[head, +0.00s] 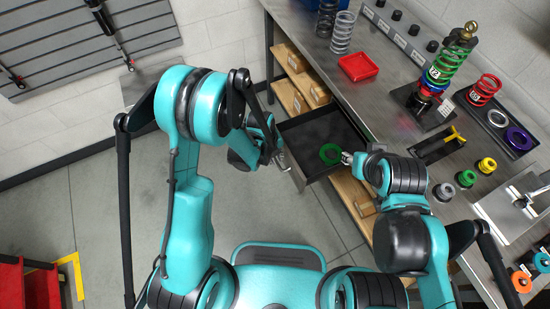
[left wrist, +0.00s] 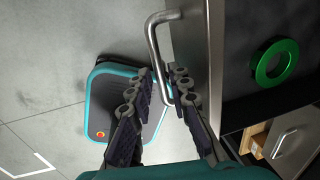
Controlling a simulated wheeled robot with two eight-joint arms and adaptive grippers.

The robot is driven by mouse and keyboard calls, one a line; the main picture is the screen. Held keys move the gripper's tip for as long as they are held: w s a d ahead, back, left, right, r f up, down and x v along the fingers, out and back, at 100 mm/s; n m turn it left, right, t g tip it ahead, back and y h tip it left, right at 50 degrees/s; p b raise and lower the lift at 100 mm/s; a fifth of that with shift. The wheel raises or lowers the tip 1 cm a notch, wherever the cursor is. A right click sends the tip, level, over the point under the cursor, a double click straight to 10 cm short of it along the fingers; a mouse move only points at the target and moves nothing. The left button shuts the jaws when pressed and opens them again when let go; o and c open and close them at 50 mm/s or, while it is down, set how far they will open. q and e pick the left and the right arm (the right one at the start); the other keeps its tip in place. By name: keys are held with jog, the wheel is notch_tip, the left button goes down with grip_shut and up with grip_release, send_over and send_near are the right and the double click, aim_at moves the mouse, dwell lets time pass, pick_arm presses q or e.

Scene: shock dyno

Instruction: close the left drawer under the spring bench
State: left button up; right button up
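The drawer (head: 318,125) under the bench is pulled out, its dark tray showing with a green ring (head: 330,154) inside. In the left wrist view, its grey front (left wrist: 200,45) carries a metal bar handle (left wrist: 154,45). My left gripper (head: 281,158) is at the drawer front. In the left wrist view its fingers (left wrist: 163,88) are apart, with one end of the handle between them; I cannot tell if they touch it. My right gripper (head: 347,158) is beside the drawer's right side, near the ring; its fingers are too small to read.
The bench top (head: 385,100) holds a red tray (head: 358,66), springs and a coilover (head: 447,65) on a stand. Shelves with boxes (head: 297,62) are below. Another drawer front with a handle (left wrist: 284,143) shows in the left wrist view.

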pick_arm(q)
grip_shut()
jog(key=shift+d, duration=0.1)
jog(key=w+d, duration=0.3)
jog(key=d, duration=0.3)
jog(key=w+d+b, duration=0.1)
jog(key=w+d, duration=0.3)
jog(key=d, duration=0.3)
jog(key=w+d, duration=0.4)
jog(key=d, duration=0.2)
jog(key=shift+w+d+b, duration=0.15)
jog(key=shift+b, duration=0.2)
grip_release()
jog(key=shift+r, duration=0.15)
notch_tip(320, 180, up, 12)
jog(key=s+a, duration=0.1)
jog(key=a, duration=0.1)
jog(key=shift+f, duration=0.2)
